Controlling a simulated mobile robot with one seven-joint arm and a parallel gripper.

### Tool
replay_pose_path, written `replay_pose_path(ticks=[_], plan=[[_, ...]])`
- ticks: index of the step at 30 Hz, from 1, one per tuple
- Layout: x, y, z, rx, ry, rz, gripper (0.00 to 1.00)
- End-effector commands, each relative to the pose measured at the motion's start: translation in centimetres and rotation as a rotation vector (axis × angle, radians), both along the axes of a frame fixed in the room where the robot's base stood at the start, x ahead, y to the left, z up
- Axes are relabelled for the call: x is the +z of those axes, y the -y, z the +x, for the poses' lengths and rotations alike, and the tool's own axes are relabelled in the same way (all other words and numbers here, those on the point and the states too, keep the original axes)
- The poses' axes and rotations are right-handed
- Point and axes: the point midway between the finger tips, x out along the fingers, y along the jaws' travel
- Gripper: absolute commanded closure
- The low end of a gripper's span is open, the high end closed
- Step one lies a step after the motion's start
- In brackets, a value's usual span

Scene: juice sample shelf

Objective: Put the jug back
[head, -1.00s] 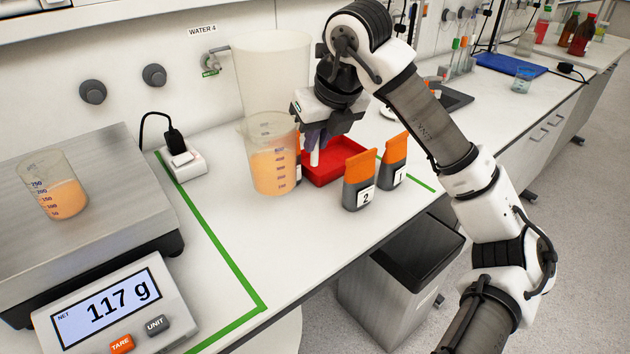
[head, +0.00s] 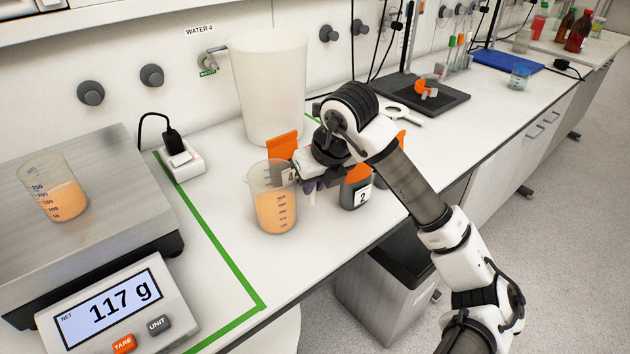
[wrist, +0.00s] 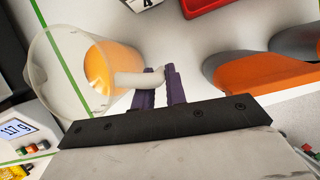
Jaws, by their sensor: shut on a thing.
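The jug (head: 272,208) is a clear graduated vessel with a handle, holding orange juice. The handle is partly hidden in the head view.
An orange-topped pouch marked 2 (head: 356,190) stands close right of my gripper; pouch 4 (head: 282,146) is behind the jug. A tall translucent container (head: 268,90) stands at the back. A scale (head: 120,195) with a juice beaker (head: 55,190) reads 117 g. A red tray edge (wrist: 205,5) shows.

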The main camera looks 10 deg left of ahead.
Motion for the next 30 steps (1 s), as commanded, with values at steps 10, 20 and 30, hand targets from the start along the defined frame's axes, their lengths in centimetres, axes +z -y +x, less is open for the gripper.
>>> replay_pose_path(ticks=[10,20,30], plan=[[-0.2,0.0,0.0,0.0,-0.001,0.0,0.65],[0.1,0.0,0.0,0.0,-0.001,0.001,0.65],[4.9,1.7,-1.3,-0.002,0.005,-0.003,0.65]])
